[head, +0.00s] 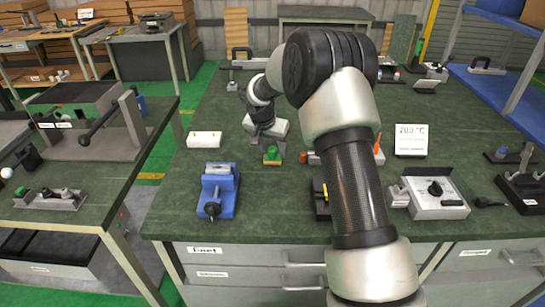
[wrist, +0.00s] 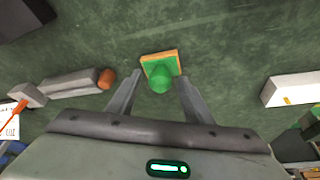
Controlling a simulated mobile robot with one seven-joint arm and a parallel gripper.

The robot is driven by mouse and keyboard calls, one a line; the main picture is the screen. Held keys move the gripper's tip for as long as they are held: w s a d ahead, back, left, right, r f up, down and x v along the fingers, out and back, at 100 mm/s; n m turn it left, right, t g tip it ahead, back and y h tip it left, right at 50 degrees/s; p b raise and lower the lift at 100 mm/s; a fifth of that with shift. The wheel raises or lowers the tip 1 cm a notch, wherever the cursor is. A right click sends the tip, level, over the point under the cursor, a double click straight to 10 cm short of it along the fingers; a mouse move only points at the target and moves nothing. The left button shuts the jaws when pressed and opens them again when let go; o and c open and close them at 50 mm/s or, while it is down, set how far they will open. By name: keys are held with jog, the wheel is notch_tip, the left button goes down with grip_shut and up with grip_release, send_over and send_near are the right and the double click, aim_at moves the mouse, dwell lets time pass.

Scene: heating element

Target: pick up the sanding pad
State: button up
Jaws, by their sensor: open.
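The sanding pad (head: 272,155) has a green knob on top and a tan base. It rests on the green bench top in the head view. In the wrist view the sanding pad (wrist: 160,70) lies just ahead of my gripper, centred between the fingertips. My gripper (wrist: 158,82) is open, with one finger on each side of the pad's near part and a gap to each. In the head view my gripper (head: 268,146) is above the pad, partly hidden by my wrist. I cannot tell its exact height over the pad.
A blue vise (head: 218,190) stands left of the pad, near the bench's front edge. A white block (head: 204,139) lies behind the vise. A grey box with a black knob (head: 435,195) and a 200 °C sign (head: 411,139) are to the right. A hammer-like tool (wrist: 70,84) lies left in the wrist view.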

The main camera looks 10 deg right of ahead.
aim_at(272, 147)
jog(key=c, duration=1.2)
jog(key=shift+o, duration=0.2)
notch_tip(272, 147, up, 10)
jog(key=shift+r+p, duration=0.1)
jog(key=shift+p, duration=0.5)
jog(key=o, duration=0.5)
jog(key=shift+c, duration=0.2)
jog(key=c, duration=0.3)
